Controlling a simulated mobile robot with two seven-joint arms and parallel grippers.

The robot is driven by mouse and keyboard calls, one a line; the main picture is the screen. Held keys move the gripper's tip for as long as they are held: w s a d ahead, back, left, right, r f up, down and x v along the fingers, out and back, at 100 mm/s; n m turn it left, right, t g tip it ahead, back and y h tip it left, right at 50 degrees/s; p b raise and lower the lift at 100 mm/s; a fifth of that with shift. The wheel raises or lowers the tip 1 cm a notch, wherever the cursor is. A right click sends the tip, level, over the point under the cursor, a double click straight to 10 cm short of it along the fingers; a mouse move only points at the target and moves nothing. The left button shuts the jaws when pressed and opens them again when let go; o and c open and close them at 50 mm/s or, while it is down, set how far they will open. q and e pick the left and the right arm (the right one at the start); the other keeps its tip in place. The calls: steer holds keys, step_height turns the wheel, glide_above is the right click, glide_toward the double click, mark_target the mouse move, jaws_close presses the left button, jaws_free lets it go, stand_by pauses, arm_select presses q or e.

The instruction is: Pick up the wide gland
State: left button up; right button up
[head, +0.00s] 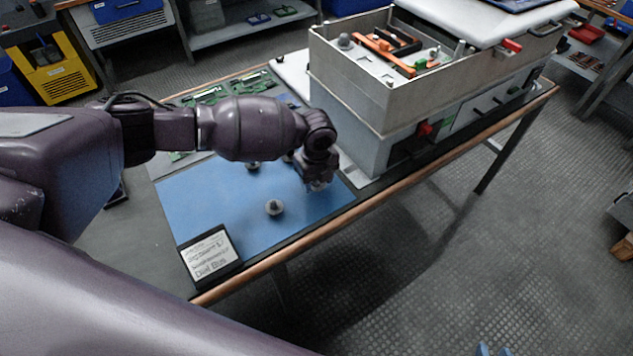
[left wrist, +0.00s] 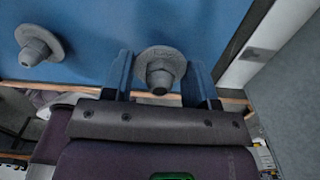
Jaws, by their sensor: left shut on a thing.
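My left gripper (head: 318,186) is low over the right part of the blue mat (head: 222,200). In the left wrist view its two blue fingers (left wrist: 161,82) are on either side of a grey gland (left wrist: 160,66) with a round flange and a narrower neck, and are shut on it. In the head view the gripper mostly hides this gland. A second, similar grey gland (left wrist: 37,45) stands on the mat to the left in the left wrist view. In the head view one gland (head: 275,207) stands near the mat's front. My right gripper (head: 493,350) shows only blue fingertips, apart, at the bottom edge.
Another small grey part (head: 253,165) is behind on the mat. A printed card (head: 209,255) lies at the mat's front left corner. The large grey capacitor cabinet (head: 345,115) stands right behind the gripper. Green circuit boards (head: 205,95) lie at the back. The wooden table edge (head: 300,245) is close in front.

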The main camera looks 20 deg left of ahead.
arm_select(q)
step_height(320, 180, up, 19)
steer(key=p, duration=0.2)
steer(key=shift+f, duration=0.2)
